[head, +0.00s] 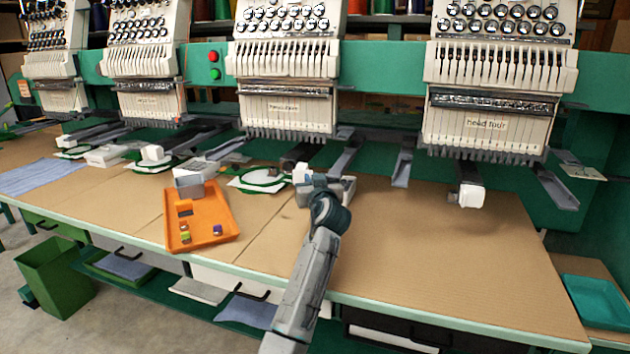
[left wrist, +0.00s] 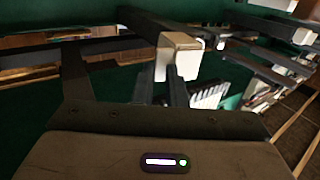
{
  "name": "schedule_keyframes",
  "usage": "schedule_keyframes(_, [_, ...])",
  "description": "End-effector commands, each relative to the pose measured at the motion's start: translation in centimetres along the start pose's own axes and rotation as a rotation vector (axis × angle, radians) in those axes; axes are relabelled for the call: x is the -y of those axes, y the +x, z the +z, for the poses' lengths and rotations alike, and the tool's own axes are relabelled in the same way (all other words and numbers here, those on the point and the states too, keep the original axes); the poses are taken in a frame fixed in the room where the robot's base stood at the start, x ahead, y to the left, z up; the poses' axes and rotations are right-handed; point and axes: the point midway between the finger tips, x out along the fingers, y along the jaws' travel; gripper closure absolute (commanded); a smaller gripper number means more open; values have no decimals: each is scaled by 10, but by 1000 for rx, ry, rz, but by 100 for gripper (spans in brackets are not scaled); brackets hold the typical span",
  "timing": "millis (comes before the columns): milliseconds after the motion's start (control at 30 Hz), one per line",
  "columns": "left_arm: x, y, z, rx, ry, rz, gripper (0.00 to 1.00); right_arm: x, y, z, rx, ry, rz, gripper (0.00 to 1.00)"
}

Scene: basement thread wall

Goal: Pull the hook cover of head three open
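Head three (head: 285,108) is the pale sewing head left of head four, with its label on its front. Its hook cover looks like a small white block (head: 300,173) at the end of the arm under that head. My left gripper (head: 322,185) is right at this block in the head view and partly hides the area. In the left wrist view, the white cover (left wrist: 188,58) lies straight ahead at the tips of the two dark fingers (left wrist: 160,82). The fingers stand apart; I cannot tell whether they touch it. The cover looks closed. My right gripper is out of view.
An orange tray (head: 213,240) with small items stands left of my arm. White-and-green hoops (head: 258,181) lie beside the work spot. Head four (head: 487,123) hangs to the right, with a white-capped arm (head: 470,195) below. The right tabletop (head: 430,260) is clear.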

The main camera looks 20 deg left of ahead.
Motion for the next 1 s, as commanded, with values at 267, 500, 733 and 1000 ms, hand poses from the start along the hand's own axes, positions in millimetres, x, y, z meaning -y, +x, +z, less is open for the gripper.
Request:
schedule_keyframes(267, [6,4,-13,-24,6,-10,73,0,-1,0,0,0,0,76])
schedule_keyframes(500, [6,4,-13,-25,7,-9,73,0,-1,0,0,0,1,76])
schedule_keyframes(733, [5,-1,-13,-25,6,-8,73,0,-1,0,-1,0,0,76])
schedule_keyframes(1000, [1,-51,-8,-17,0,-3,73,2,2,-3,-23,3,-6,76])
